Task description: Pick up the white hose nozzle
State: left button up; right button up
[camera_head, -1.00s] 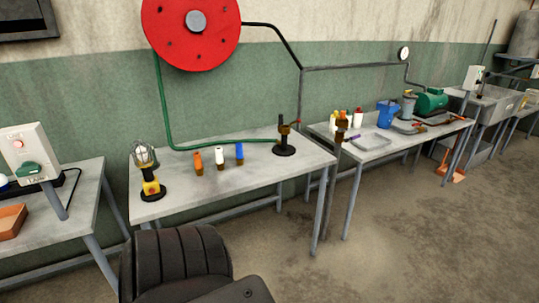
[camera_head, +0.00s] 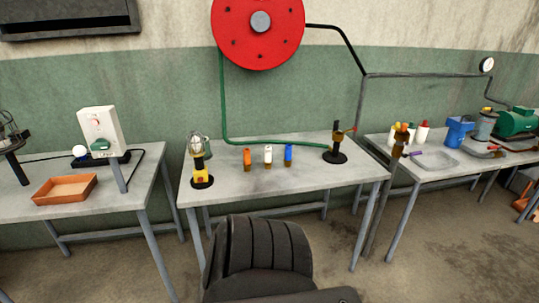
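The white hose nozzle (camera_head: 268,155) stands upright on the middle table (camera_head: 230,193), in a row between an orange nozzle (camera_head: 247,158) and a blue nozzle (camera_head: 288,154). Each has a brownish lower end. Nothing touches the white nozzle. Neither of my grippers shows in the head view, so their state is hidden.
A caged lamp (camera_head: 201,165) stands left of the nozzles. A black stand (camera_head: 335,150) at the right meets the green hose (camera_head: 222,100) from the red reel (camera_head: 258,28). A dark chair (camera_head: 262,255) stands before the table. An orange tray (camera_head: 65,189) lies on the left table.

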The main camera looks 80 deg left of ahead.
aim_at(268, 162)
jog(key=u, duration=0.3)
jog(key=i, duration=2.1)
jog(key=u, duration=1)
jog(key=i, duration=1.1)
jog(key=u, duration=1.7)
jog(key=i, duration=0.75)
jog(key=u, duration=0.75)
